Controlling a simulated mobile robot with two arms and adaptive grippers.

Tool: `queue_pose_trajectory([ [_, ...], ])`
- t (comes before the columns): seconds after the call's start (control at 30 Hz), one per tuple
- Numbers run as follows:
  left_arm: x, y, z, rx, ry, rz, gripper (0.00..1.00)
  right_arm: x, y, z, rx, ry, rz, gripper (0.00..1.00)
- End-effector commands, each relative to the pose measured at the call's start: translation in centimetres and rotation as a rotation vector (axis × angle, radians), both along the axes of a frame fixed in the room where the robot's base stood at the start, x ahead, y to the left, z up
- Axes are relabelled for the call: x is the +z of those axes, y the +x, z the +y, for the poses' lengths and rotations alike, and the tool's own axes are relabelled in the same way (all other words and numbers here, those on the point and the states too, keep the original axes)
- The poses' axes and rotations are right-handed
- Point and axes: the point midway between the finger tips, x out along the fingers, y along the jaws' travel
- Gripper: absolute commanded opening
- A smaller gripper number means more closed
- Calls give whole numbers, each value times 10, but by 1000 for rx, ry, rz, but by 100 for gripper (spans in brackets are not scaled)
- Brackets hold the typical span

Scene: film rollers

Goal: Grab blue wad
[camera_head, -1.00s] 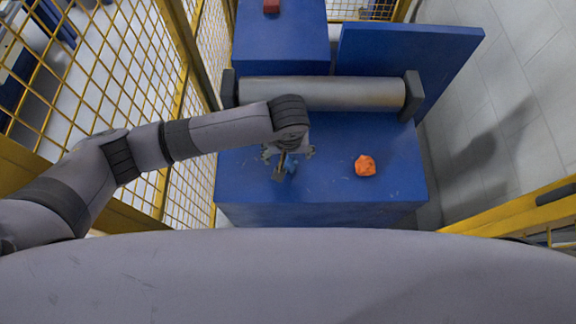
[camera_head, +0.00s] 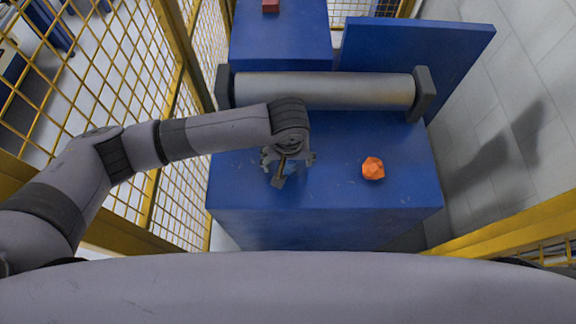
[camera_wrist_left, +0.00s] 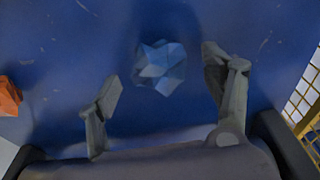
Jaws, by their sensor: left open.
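The blue wad (camera_wrist_left: 160,67) is a crumpled, faceted lump on the blue table surface in the left wrist view. My left gripper (camera_wrist_left: 161,78) is open, with one finger on each side of the wad and gaps between fingers and wad. In the head view, my left gripper (camera_head: 286,168) points down over the left part of the blue table (camera_head: 325,190). There the wad is hidden or too close in colour to make out. My right gripper is not in view.
An orange wad (camera_head: 373,168) lies on the table to the right; it also shows in the left wrist view (camera_wrist_left: 9,97). A grey roller (camera_head: 325,90) spans the table's back. A red block (camera_head: 271,5) sits farther back. Yellow mesh fencing (camera_head: 175,100) stands on the left.

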Motion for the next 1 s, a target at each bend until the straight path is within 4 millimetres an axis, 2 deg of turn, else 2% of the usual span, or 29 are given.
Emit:
queue_pose_trajectory([
  [0.07, 1, 0, 0, 0, 0, 0, 74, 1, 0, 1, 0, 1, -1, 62],
  [0.57, 1, 0, 0, 1, 0, 0, 40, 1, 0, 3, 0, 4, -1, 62],
  [0.87, 2, 0, 0, 1, -1, 0, 39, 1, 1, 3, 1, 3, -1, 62],
  [1.0, 11, 1, 0, 2, -1, 0, 39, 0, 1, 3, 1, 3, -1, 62],
])
